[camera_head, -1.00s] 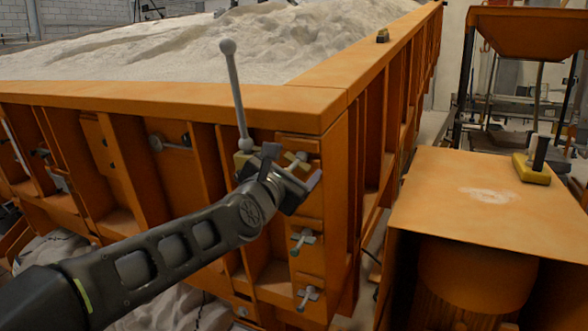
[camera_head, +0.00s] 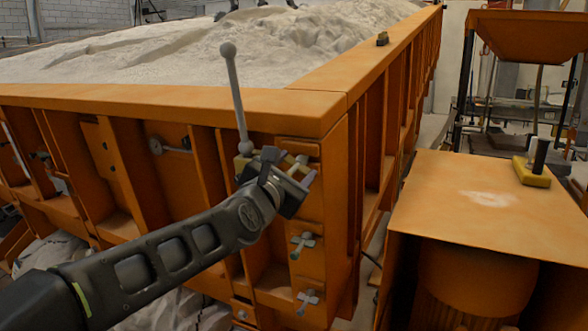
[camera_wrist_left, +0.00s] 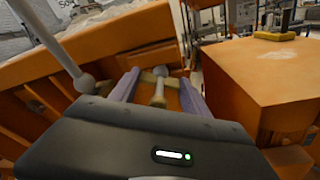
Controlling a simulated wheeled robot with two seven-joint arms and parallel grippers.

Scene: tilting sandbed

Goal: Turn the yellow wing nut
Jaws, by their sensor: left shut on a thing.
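The yellow wing nut (camera_head: 297,161) is on the orange sandbed's front panel near its right corner, partly hidden by my left gripper (camera_head: 290,167). The left wrist view shows the pale yellow wing nut (camera_wrist_left: 158,92) between the two fingers of my left gripper (camera_wrist_left: 160,80), its wings spread sideways. The gripper is shut on it. The contact between fingers and wings is hard to make out. My right gripper is not in view.
A grey rod with a ball end (camera_head: 231,85) stands just left of the gripper. Two grey wing nuts are below, an upper one (camera_head: 303,243) and a lower one (camera_head: 307,299). An orange box (camera_head: 490,215) stands at right, with a gap between it and the sandbed (camera_head: 270,103).

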